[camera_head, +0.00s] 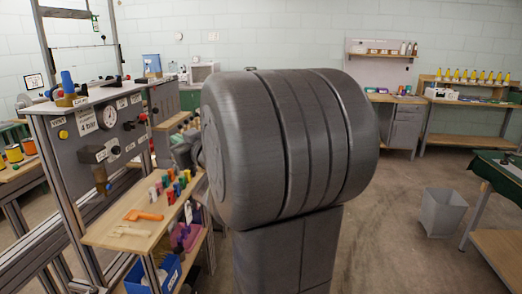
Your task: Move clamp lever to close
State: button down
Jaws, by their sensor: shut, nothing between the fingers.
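A grey control panel (96,150) stands at the left on a metal frame. It carries a round gauge (108,117), a "4 bar" label, a "VENT" label and other small labels that I cannot read. A blue-topped fitting (68,84) stands on its top. A dark block with a brass-coloured fitting (100,178) sits on its front. Small dark handles show along its top and right side. I cannot tell which part is the clamp lever or how it is set. My gripper is not in view; a large grey link of my arm fills the middle and hides what is behind it.
A blue bin (160,272) sits lower down. A grey waste bin (442,211) stands at the right near a green-topped table (503,172). The floor between is clear.

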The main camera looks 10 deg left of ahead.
aim_at(156, 110)
jog(key=i+u, duration=0.15)
jog(key=i, duration=0.4)
jog(key=i+l+u, duration=0.2)
jog(key=i, duration=0.35)
jog(key=i+l+u, duration=0.15)
jog(key=i, duration=0.35)
jog(key=i+l+u, duration=0.8)
jog(key=i, duration=0.2)
